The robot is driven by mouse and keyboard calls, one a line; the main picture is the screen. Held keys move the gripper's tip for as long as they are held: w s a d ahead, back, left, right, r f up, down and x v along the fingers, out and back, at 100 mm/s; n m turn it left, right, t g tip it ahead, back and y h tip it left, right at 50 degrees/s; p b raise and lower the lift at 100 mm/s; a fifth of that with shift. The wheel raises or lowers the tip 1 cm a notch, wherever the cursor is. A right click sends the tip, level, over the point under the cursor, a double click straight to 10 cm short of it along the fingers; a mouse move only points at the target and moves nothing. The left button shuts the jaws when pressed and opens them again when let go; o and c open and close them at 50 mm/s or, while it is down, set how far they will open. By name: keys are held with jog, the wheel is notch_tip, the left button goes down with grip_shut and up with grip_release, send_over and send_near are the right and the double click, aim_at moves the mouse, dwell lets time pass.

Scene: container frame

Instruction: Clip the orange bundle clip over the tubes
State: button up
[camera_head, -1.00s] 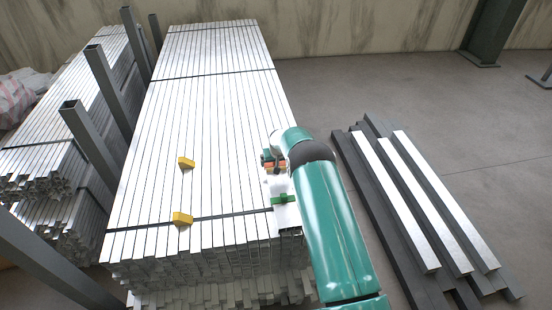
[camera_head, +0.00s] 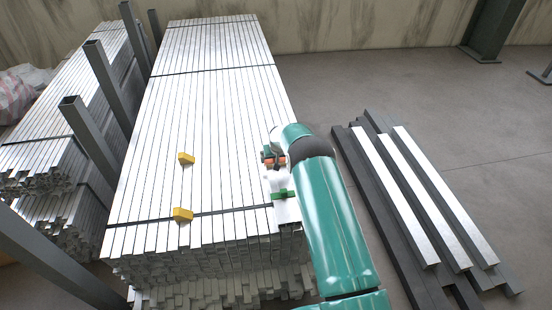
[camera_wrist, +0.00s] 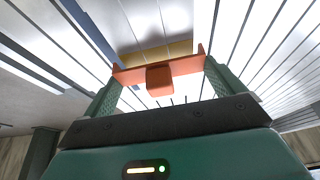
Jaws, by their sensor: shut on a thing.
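My gripper (camera_head: 273,156) is over the right edge of the large stack of silver tubes (camera_head: 205,120). In the wrist view, the two green fingers of my gripper (camera_wrist: 161,72) are shut on the ends of the orange bundle clip (camera_wrist: 160,80), a flat bar with a block at its middle. The clip shows as a small orange patch in the head view (camera_head: 274,160). Tubes (camera_wrist: 270,60) run behind it in the wrist view. I cannot tell whether the clip touches them.
Two yellow wedges (camera_head: 186,158) (camera_head: 182,215) sit on the stack. A yellow piece (camera_wrist: 155,54) shows behind the clip in the wrist view. Grey posts (camera_head: 90,143) stand left of the stack. Loose grey and silver bars (camera_head: 425,205) lie on the floor at right. Open floor (camera_head: 400,95) lies beyond.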

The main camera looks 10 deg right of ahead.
jog(key=shift+f, duration=0.95)
dwell(0.7)
jog(key=o, duration=0.6)
jog(key=shift+r, duration=3.45)
